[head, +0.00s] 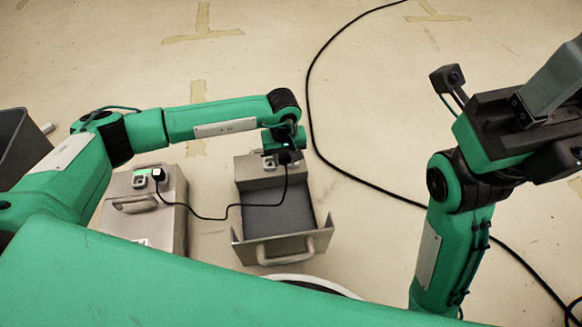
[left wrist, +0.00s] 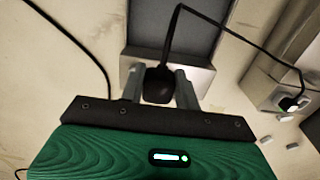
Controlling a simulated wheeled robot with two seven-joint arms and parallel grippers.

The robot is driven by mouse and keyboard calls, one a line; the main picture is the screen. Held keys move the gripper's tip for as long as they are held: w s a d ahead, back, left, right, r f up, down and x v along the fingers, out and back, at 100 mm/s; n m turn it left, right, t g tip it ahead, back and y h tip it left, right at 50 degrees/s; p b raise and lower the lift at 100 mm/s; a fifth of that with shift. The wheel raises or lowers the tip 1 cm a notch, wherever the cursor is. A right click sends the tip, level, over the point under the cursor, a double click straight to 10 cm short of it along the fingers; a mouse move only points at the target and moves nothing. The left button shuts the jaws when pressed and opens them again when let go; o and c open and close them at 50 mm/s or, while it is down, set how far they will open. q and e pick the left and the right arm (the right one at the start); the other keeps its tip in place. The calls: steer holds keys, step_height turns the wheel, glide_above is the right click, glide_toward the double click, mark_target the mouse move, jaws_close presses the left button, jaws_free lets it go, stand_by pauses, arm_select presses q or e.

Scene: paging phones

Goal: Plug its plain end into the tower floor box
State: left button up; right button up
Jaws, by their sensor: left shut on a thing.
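My left gripper (head: 285,156) is shut on a black plug (left wrist: 157,88), which sits between its two grey fingers in the left wrist view. The plug is over the grey end block of an open floor box (head: 255,176) with a dark recess. Whether it touches a socket there is hidden. A thin black cable (head: 215,218) runs from the plug to a closed grey floor box (head: 140,222). Its other end (head: 158,174) is at that box's socket, beside a green light. No label telling which box is the tower one is legible. My right gripper (head: 555,105) is raised at the right, its fingertips unclear.
A long black cable (head: 312,120) curves over the pale floor, right of the open box. A dark bin (head: 18,145) stands at the left edge. Tape marks (head: 203,32) lie on the floor. Small pale pieces (left wrist: 285,117) lie near the closed box.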

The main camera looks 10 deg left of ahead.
arm_select(q)
steer(key=w+a+b, duration=0.2)
steer(key=w+a, duration=0.3)
steer(key=shift+w+a, duration=0.15)
steer(key=shift+w+a+b, duration=0.5)
steer(key=shift+w+a, duration=0.25)
